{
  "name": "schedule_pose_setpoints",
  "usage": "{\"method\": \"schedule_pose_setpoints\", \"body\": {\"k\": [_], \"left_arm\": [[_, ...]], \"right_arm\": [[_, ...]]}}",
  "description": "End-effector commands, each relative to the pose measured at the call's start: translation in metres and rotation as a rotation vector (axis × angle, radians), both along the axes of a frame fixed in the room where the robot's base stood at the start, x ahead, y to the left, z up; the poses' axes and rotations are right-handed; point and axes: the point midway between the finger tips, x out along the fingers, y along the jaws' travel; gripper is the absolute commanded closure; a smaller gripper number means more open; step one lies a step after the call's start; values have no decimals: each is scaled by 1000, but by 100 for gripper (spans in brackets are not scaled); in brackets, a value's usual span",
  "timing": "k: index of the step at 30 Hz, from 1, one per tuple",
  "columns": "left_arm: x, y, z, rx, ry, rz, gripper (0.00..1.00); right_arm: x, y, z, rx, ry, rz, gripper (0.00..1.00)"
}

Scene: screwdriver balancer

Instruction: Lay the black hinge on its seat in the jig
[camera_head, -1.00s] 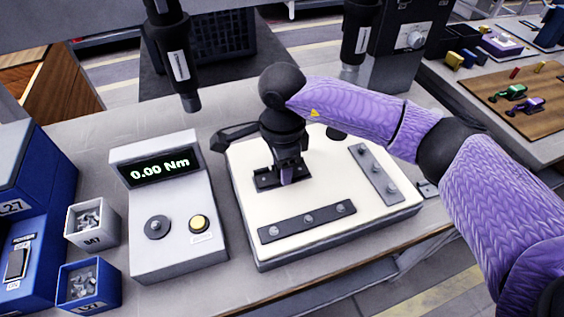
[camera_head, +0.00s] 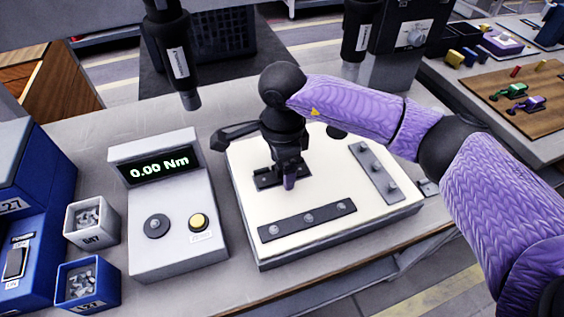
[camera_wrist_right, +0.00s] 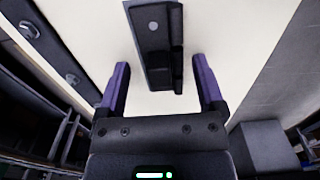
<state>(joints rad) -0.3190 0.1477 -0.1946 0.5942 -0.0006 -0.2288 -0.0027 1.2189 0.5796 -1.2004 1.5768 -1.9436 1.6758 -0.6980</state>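The black hinge (camera_head: 266,180) lies on the cream top of the jig (camera_head: 335,180), mostly under my right gripper (camera_head: 290,180). In the right wrist view the hinge (camera_wrist_right: 155,30) is a dark plate with a round hole or screw head and a raised knuckle along one side. The seat under the hinge is hidden. My left gripper is not in view.
Dark bars with round studs lie at the jig's front (camera_head: 306,222) and right (camera_head: 374,172). A torque meter (camera_head: 165,210) reading 0.00 Nm and small bins of screws (camera_head: 88,284) stand left. Screwdrivers hang behind the jig, one at left (camera_head: 172,50).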

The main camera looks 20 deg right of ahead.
Motion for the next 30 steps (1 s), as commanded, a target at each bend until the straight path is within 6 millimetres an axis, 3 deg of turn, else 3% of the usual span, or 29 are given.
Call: {"method": "schedule_pose_setpoints", "body": {"k": [5, 12, 18, 30], "left_arm": [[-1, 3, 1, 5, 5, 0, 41], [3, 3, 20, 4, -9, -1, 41], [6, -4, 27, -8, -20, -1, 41], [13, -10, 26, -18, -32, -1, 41]], "right_arm": [[0, 0, 2, 0, 1, 0, 13], [0, 0, 61, 0, -5, 0, 13], [0, 0, 95, 0, -2, 0, 13], [0, 0, 99, 0, 1, 0, 13]]}}
